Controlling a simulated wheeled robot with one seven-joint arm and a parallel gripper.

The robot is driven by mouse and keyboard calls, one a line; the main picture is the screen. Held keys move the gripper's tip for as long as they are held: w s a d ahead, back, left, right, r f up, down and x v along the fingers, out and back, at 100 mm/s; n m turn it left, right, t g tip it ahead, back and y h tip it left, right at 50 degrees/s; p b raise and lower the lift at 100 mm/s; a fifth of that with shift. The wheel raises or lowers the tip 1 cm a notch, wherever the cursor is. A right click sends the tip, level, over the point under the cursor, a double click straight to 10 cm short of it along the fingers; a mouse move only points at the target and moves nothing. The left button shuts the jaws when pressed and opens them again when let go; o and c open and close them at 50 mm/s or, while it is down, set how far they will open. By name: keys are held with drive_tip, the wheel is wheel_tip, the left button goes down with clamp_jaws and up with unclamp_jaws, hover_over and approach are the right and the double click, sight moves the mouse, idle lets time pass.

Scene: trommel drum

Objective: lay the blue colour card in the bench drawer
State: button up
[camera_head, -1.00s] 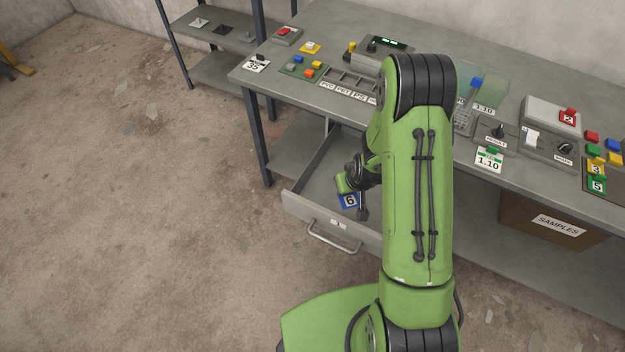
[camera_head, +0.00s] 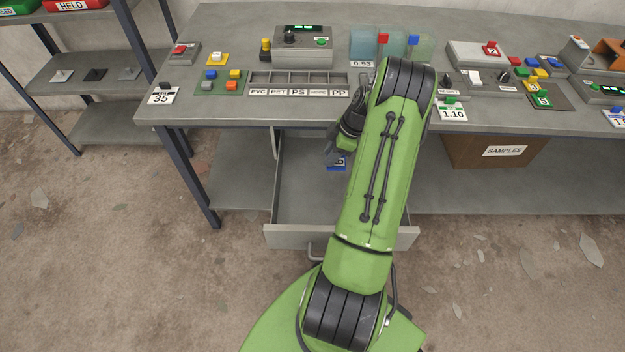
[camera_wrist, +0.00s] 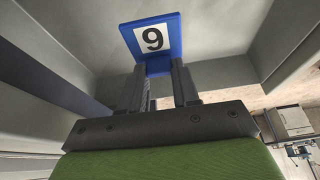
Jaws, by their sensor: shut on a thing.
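The blue colour card (camera_wrist: 174,32) has a white square with a digit that reads 9 in the wrist view. It is held at my gripper's fingertips (camera_wrist: 160,72). In the head view the card (camera_head: 336,166) shows as a small blue patch below my gripper (camera_head: 334,156), partly hidden by the arm. The bench drawer (camera_head: 287,236) is pulled open under the bench, and the card is over its inside. I cannot tell whether the card touches the drawer floor. My arm hides the drawer's right part.
The bench top (camera_head: 222,113) overhangs the drawer's back. On it are a divided sorting tray (camera_head: 300,76), control boxes and colour blocks. A samples box (camera_head: 470,152) stands under the bench at the right. A shelf rack (camera_head: 85,82) stands left. The drawer's left floor looks bare.

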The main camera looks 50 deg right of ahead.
drive_tip(key=shift+s+d+f, duration=0.2)
drive_tip(key=shift+s+f, duration=0.05)
drive_tip(key=shift+f, duration=0.05)
wheel_tip(320, 180, down, 10)
drive_tip(key=b, duration=0.3)
drive_tip(key=shift+s+r, duration=0.1)
drive_tip(key=shift+r, duration=0.15)
drive_tip(key=o, duration=1)
